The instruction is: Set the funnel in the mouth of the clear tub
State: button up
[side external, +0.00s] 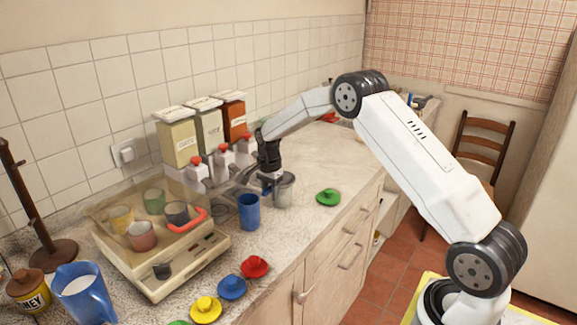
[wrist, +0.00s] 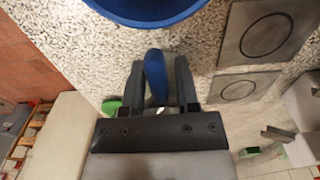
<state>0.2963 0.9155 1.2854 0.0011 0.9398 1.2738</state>
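I cannot pick out a funnel for certain in either view.
Red (side external: 255,266), blue (side external: 232,287), yellow (side external: 206,310) and green (side external: 328,197) knobbed discs lie along the front of the counter. A clear-lidded case (side external: 165,255) with cups is at left, behind a blue milk jug (side external: 84,294). Dispensers (side external: 178,142) line the wall.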

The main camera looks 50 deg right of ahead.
jog(key=shift+o, duration=0.8)
jog(key=shift+r, duration=3.95)
jog(key=shift+s+a, duration=0.1)
jog(key=s+a+f+n+t, duration=0.1)
jog(key=s+a+n, duration=0.7)
jog(key=s, duration=0.4)
jog(key=s+a+f+n+t, duration=0.1)
jog(key=s+a+n, duration=0.7)
jog(key=s, duration=0.5)
jog(key=shift+s+n+t, duration=0.3)
jog(key=shift+n, duration=0.7)
